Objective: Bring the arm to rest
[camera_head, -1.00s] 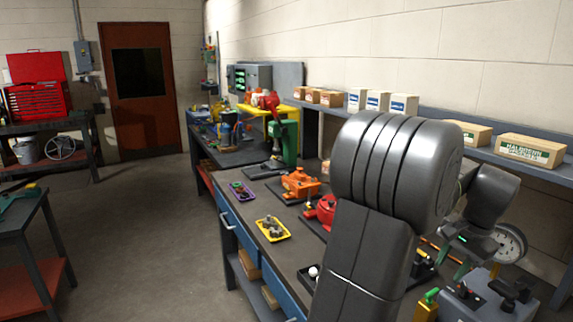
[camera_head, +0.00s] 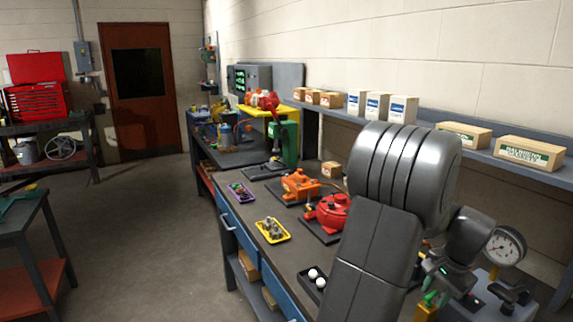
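My arm's large dark grey links (camera_head: 408,175) fill the right middle of the head view, raised over the workbench (camera_head: 285,262). A smaller dark wrist link (camera_head: 468,235) shows behind them on the right. My gripper (camera_head: 438,285) appears low beside the wrist, above the near end of the bench. It is partly hidden by my arm and its fingers are too small and cluttered to read. I cannot tell whether it is open, shut or holding anything. A red motor (camera_head: 328,214) and an orange motor (camera_head: 299,185) stand on dark plates on the bench, left of my arm.
A yellow tray (camera_head: 287,236) with small grey parts, a purple tray (camera_head: 249,199) and a dark tray (camera_head: 306,283) with white balls lie along the bench's front edge. A green press (camera_head: 289,140) stands farther back. A dial gauge (camera_head: 505,247) is at right. The floor at left is open.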

